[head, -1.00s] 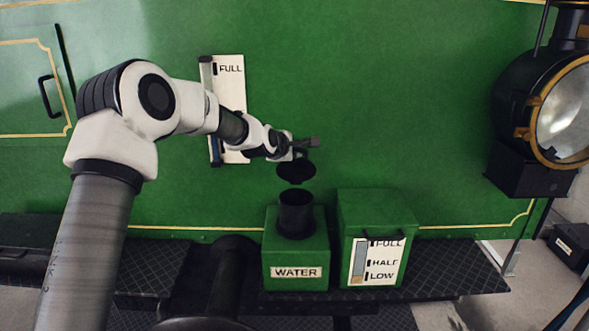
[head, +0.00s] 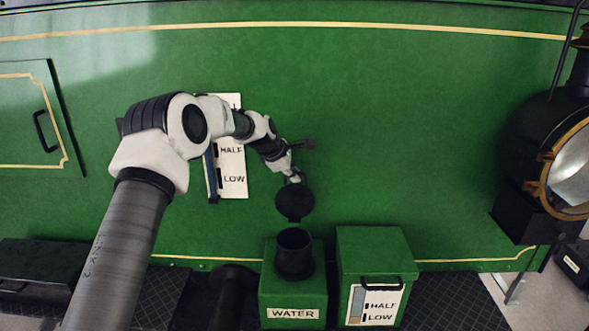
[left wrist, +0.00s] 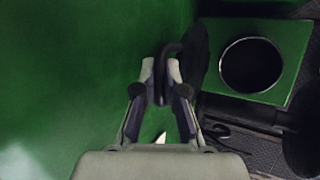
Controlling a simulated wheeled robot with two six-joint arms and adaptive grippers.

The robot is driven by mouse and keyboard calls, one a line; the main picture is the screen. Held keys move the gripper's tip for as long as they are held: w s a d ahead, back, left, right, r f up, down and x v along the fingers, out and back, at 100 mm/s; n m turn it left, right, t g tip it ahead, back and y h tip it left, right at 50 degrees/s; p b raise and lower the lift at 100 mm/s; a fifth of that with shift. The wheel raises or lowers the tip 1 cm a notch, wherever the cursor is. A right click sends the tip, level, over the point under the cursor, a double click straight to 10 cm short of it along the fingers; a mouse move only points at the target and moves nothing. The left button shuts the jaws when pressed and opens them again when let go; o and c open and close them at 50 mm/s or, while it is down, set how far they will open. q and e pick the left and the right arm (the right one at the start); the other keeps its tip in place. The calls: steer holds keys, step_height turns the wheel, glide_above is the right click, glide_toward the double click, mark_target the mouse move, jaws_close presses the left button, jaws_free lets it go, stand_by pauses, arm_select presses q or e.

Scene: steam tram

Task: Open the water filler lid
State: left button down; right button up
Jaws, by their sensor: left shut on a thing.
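The water filler lid (head: 295,202) is a black round disc standing up behind the filler neck, close to the green wall. The black filler neck (head: 294,262) on the green WATER box (head: 292,292) is uncovered, its round mouth facing up. My left gripper (head: 294,176) is at the top edge of the lid, shut on its handle. In the left wrist view the left gripper (left wrist: 161,78) has the dark handle (left wrist: 160,88) between its fingertips. There the lid (left wrist: 196,55) shows nearly edge-on, left of the open neck (left wrist: 251,65). My right gripper is not in view.
A second green box (head: 374,249) with a level gauge and handle stands right of the WATER box. A white gauge plate (head: 232,168) is on the wall behind my left arm. A large black lamp (head: 545,170) is at the right. The wall between is clear.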

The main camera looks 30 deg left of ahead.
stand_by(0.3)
arm_select(q)
steer(key=c, duration=1.2)
jaws_free()
steer(key=shift+f, duration=0.1)
steer(key=v, duration=1.2)
steer(key=shift+w, duration=0.15)
steer(key=shift+w, duration=0.1)
